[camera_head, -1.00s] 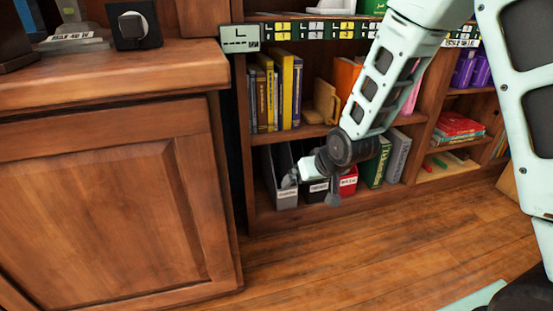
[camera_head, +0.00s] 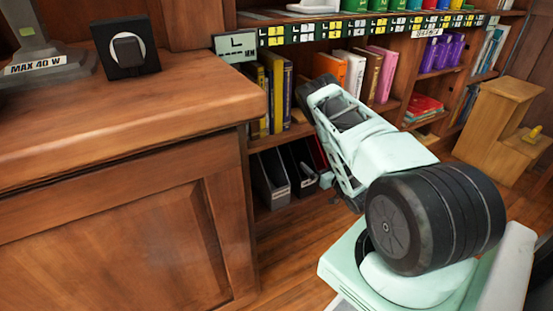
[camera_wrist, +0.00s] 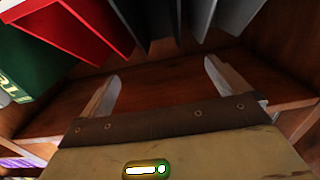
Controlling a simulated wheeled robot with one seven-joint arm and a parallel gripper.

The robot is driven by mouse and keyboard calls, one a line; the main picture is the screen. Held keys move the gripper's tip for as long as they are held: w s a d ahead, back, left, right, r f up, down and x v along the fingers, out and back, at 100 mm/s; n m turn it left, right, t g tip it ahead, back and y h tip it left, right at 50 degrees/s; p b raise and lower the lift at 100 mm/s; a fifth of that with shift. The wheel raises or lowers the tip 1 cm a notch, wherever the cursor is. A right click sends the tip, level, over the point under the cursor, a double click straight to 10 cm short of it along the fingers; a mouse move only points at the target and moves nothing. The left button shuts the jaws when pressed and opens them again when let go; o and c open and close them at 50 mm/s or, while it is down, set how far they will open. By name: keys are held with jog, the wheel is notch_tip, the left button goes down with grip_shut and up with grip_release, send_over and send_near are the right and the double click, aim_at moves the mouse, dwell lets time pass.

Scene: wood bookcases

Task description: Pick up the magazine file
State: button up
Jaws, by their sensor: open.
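Several magazine files stand on the low shelf of the bookcase in the head view: a grey one (camera_head: 270,184), a black one (camera_head: 301,172) beside it, and a red one (camera_head: 319,152) mostly hidden by my arm. In the wrist view the red file (camera_wrist: 88,28) is at upper left, with dark and grey files (camera_wrist: 197,14) to its right. My gripper (camera_wrist: 163,86) is open, its two fingers spread and nothing between them. The files lie beyond the fingertips, apart from them. In the head view my arm hides the gripper.
A wooden cabinet (camera_head: 120,220) stands close at left. The shelf above holds yellow and blue books (camera_head: 275,92). A green book (camera_wrist: 28,62) stands beside the red file. A wooden step stool (camera_head: 495,125) is at right. Some floor (camera_head: 290,250) is clear before the shelf.

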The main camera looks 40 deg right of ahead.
jog(key=b+x, duration=0.7)
jog(key=x, duration=1)
jog(key=shift+w, duration=0.15)
jog(key=shift+a+r, duration=0.1)
jog(key=c, duration=1.6)
jog(key=shift+o, duration=0.2)
jog(key=shift+r, duration=0.15)
